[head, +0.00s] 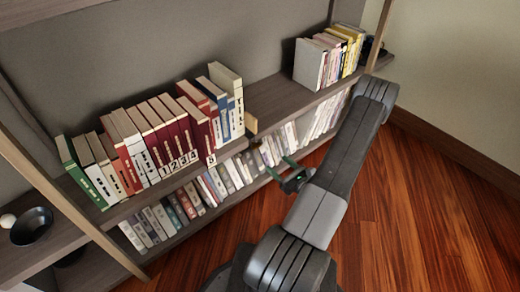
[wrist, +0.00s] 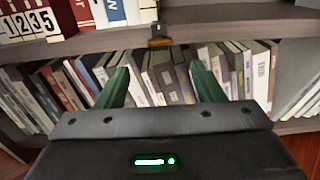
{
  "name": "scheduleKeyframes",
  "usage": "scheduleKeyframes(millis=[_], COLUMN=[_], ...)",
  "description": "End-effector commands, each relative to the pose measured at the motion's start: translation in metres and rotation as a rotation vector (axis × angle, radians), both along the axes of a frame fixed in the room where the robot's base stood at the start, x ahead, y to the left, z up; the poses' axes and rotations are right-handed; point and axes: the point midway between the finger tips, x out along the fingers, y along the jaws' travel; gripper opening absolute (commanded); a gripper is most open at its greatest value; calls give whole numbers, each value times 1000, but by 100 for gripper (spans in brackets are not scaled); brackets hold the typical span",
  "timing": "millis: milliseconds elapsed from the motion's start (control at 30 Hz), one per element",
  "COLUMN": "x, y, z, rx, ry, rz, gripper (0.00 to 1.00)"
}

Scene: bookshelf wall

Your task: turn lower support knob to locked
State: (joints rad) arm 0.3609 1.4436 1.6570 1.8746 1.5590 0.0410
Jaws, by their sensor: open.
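A small dark and brass-coloured fitting (wrist: 158,42), which looks like the support knob, sits on the front edge of the upper book shelf (wrist: 225,22) in the wrist view. Its lock position cannot be read. I cannot make it out in the head view. My gripper (wrist: 159,78) is open and empty, with its two green fingers apart. The knob lies beyond and above the fingertips, about midway between them, and appears not touched. In the head view my gripper (head: 280,168) is in front of the lower row of books.
Numbered red volumes (head: 174,132) and other books stand on the upper shelf. A packed lower row of books (head: 160,217) is behind the fingers. More books (head: 310,64) stand at the right. A black bowl (head: 31,226) is at far left. The wood floor (head: 420,210) is clear at right.

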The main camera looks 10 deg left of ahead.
Motion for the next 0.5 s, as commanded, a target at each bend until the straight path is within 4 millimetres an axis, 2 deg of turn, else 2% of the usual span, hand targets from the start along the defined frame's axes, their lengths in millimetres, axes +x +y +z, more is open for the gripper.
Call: scheduleKeyframes(millis=[300, 500], x=[38, 58], y=[51, 76], z=[-1, -1], rx=[-1, -2], ry=[-3, -3], rz=[7, 6], gripper=[62, 62])
